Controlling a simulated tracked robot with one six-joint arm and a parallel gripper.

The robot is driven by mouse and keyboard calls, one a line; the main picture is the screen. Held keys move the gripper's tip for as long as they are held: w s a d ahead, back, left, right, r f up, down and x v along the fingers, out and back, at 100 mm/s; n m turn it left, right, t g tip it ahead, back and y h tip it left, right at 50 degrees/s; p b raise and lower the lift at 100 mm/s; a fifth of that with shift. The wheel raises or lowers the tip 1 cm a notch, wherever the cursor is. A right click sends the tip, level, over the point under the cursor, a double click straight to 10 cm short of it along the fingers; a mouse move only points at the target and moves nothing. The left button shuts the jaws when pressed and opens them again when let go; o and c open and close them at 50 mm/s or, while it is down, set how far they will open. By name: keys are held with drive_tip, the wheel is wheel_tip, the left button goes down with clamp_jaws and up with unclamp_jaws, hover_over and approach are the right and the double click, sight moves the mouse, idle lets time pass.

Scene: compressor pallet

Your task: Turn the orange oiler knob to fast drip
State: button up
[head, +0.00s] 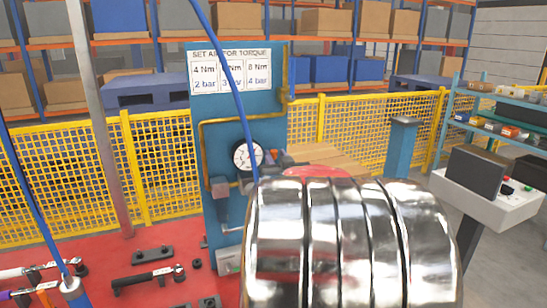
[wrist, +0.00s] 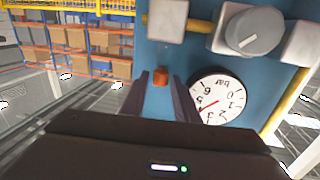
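The orange oiler knob (wrist: 160,76) is a small block against the blue panel in the wrist view, which shows the panel upside down. My gripper (wrist: 161,82) is open, with one dark finger on each side of the knob in the picture. A gap shows on both sides, and I cannot tell if the tips reach its depth. The pressure gauge (wrist: 216,98) is right of the right finger. In the head view the gauge (head: 247,155) sits on the blue panel (head: 215,140).
A grey round knob (wrist: 254,30) on a metal block and a yellow pipe (wrist: 290,101) are near the gauge. A large shiny ribbed metal shape (head: 350,245) blocks the head view's lower middle. Tools such as a torque wrench (head: 148,279) lie on the red surface (head: 110,255).

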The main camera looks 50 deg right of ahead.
drive_tip(key=shift+c, duration=0.7)
clamp_jaws()
drive_tip(key=shift+d, duration=0.15)
drive_tip(key=shift+s+n+t+y, duration=0.2)
drive_tip(key=shift+n+t+y, duration=0.3)
drive_tip(key=shift+y, duration=0.1)
drive_tip(key=shift+s+d+f+n+t+y, duration=0.1)
drive_tip(key=shift+d+n+t+y, duration=0.35)
drive_tip(key=shift+n+y, duration=1.55)
drive_tip(key=shift+d+r+n+t+y, duration=0.1)
drive_tip(key=shift+d+n+t+y, duration=0.3)
drive_tip(key=shift+n+y, duration=1.6)
drive_tip(key=shift+s+d+f+n+t+y, duration=0.1)
drive_tip(key=shift+d+n+t+y, duration=0.4)
drive_tip(key=shift+y, duration=2.7)
drive_tip(key=shift+w+a+n+y, duration=0.1)
drive_tip(key=shift+a+n+y, duration=0.15)
drive_tip(key=shift+n, duration=0.25)
